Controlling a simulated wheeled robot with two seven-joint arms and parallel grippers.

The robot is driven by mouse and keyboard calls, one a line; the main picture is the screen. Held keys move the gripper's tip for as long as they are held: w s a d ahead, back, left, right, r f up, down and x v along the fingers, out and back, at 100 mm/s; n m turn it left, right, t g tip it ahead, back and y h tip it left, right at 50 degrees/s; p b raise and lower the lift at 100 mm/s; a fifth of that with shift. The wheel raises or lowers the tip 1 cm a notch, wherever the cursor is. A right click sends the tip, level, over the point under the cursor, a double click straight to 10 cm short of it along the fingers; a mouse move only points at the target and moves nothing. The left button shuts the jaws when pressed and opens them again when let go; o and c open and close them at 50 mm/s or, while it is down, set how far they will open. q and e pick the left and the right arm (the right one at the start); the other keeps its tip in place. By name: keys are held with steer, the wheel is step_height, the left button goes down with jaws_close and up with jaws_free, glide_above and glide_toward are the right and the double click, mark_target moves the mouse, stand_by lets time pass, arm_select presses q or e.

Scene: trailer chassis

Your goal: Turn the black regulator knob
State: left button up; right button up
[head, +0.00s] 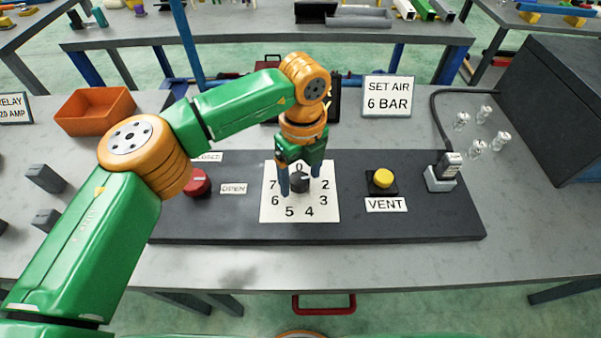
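The black regulator knob (301,183) sits in the middle of a white number dial (272,213) on the dark panel (420,222). My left gripper (300,184) points down over the dial. Its two blue fingers are apart, one on each side of the knob, and I see no clear contact with it. The gripper body hides part of the dial's top, near the 0. A sign (388,95) behind the panel reads "SET AIR 6 BAR". My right gripper is not in view.
On the panel are a red knob (198,182) at left, a yellow VENT button (383,178) and a grey switch-like part (441,178) at right. An orange bin (95,110) stands at back left. Small clear glass parts (477,146) and a dark box (560,90) are at right.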

arm_select(q)
jaws_close()
steer(key=shift+m, duration=0.3)
